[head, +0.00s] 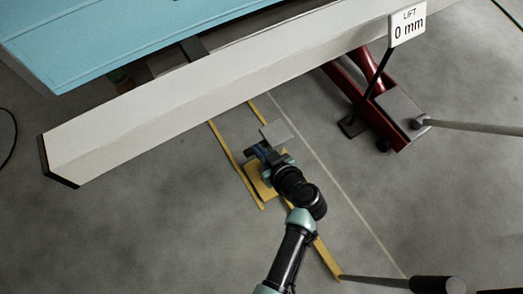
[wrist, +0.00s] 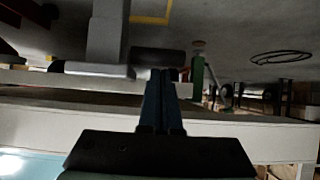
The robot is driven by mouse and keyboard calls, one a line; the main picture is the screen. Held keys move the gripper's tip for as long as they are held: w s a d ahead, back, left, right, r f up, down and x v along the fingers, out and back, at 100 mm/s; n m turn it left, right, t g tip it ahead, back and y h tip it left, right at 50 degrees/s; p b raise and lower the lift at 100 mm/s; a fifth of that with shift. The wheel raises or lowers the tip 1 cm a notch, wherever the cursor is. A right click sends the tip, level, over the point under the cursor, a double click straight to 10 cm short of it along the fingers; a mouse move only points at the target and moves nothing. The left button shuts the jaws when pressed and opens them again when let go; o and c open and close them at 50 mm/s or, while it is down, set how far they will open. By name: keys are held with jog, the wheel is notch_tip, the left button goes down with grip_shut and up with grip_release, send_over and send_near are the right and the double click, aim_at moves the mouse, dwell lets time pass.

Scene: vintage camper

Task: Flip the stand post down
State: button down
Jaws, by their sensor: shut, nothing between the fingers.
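The stand shows in the head view as a flat grey top plate (head: 277,133) above a yellow base (head: 253,181), under the camper's pale side beam. My arm hides most of its post there. In the wrist view, which looks upside down, the grey post (wrist: 107,35) stands upright with its flat plate (wrist: 98,71) at the beam end. My gripper (head: 259,150) is beside the stand, just below the plate in the picture. In the wrist view my gripper (wrist: 161,75) has its fingers together and empty, right of the post; I cannot tell whether they touch the stand.
The camper's pale beam (head: 200,93) runs across the upper area. A red floor jack (head: 390,115) with a "LIFT 0 mm" sign (head: 408,25) stands at right. Yellow floor lines (head: 232,160) mark the spot. Long handles lie at lower right.

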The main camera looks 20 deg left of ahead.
jog(key=shift+f, duration=0.15)
notch_tip(320, 180, down, 6)
jog(key=b, duration=0.6)
jog(key=shift+f+b, duration=0.2)
jog(key=shift+b, duration=0.1)
